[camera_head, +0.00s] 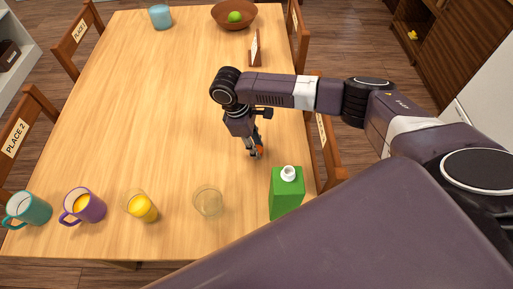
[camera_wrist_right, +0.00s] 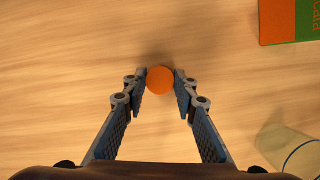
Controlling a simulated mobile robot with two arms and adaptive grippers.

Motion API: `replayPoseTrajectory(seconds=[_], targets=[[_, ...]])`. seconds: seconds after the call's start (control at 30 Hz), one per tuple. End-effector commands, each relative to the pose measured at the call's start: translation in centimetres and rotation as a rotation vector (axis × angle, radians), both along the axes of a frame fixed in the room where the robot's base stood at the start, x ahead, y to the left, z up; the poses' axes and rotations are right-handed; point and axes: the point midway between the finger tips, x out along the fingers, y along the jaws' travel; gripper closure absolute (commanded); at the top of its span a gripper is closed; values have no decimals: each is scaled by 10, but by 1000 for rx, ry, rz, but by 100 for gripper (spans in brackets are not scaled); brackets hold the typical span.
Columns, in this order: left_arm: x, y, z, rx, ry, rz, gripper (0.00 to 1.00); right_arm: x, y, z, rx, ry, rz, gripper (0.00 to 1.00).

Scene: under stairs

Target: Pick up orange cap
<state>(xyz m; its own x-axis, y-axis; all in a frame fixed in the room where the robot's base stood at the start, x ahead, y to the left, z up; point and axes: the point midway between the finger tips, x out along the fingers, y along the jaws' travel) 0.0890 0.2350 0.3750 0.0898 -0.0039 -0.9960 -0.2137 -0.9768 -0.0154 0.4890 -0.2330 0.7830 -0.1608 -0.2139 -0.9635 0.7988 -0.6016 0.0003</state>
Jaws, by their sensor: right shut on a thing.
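The orange cap (camera_wrist_right: 159,80) is a small round disc between the two fingertips of my right gripper (camera_wrist_right: 160,84) in the right wrist view. In the head view the cap (camera_head: 259,152) shows as a small orange spot at the tips of my right gripper (camera_head: 255,152), which points down at the wooden table (camera_head: 150,130). The gripper is shut on the cap. I cannot tell whether the cap touches the table or is just above it. My left gripper is not in view.
A green carton (camera_head: 286,196) with a white cap and an empty glass (camera_head: 208,201) stand near the gripper. A yellow-filled glass (camera_head: 142,207), purple mug (camera_head: 83,206) and teal mug (camera_head: 28,209) stand front left. A bowl (camera_head: 234,16) and a blue cup (camera_head: 160,17) are at the back.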

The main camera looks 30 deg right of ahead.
Motion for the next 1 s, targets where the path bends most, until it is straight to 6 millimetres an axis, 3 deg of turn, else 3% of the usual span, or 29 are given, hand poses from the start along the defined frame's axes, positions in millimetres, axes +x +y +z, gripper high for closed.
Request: replayPoseTrajectory(seconds=[0.17, 0.6, 0.7, 1.0], targets=[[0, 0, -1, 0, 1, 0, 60, 1, 0, 27, 1, -3, 1, 88], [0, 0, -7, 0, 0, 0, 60, 1, 0, 137, 1, -5, 0, 88], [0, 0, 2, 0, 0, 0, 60, 2, -1, 161, -2, -5, 0, 88], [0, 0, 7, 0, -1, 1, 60, 0, 0, 189, 0, 0, -1, 88]])
